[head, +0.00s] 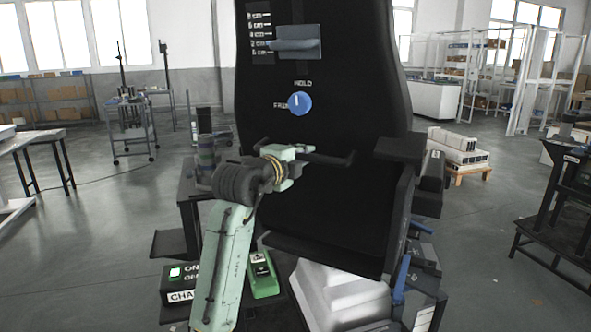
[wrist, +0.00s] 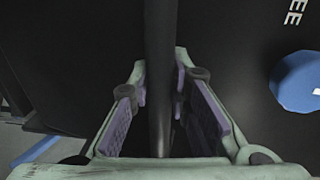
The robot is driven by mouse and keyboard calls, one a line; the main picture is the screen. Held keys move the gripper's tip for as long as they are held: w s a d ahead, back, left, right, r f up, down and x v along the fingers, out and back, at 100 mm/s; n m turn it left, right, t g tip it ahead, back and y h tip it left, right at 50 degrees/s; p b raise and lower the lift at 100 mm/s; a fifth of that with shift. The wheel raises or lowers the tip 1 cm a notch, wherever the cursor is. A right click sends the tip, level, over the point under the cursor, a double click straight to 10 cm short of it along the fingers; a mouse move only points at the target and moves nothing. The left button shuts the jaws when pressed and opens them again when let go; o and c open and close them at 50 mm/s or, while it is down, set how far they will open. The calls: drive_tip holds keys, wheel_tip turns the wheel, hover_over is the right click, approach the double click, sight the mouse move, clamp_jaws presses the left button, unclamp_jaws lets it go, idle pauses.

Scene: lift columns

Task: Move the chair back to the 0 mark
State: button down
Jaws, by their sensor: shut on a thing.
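The black chair (head: 330,110) fills the middle of the head view, with a tall back and a seat below. A black bar (head: 335,159) sticks out in front of its back. My gripper (head: 302,153) is shut on this bar; in the wrist view the bar (wrist: 160,70) runs between the purple-padded fingers. A blue knob (head: 300,103) sits on the back between the words HOLD and a partly readable FREE; its white mark points up toward HOLD. A scale (head: 260,32) with several lines is at the upper left, beside a blue-grey pointer plate (head: 298,43).
A black armrest (head: 400,150) is at the right. Tables and shelves stand farther off, with open floor between.

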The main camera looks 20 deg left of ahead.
drive_tip(key=shift+w+d+r, duration=0.15)
drive_tip(key=shift+w+r, duration=0.7)
drive_tip(key=shift+w, duration=0.15)
drive_tip(key=c, duration=1.5)
unclamp_jaws()
drive_tip(key=shift+w+d+f, duration=0.1)
drive_tip(key=shift+f, duration=0.1)
drive_tip(key=v, duration=1.2)
drive_tip(key=shift+f, duration=0.1)
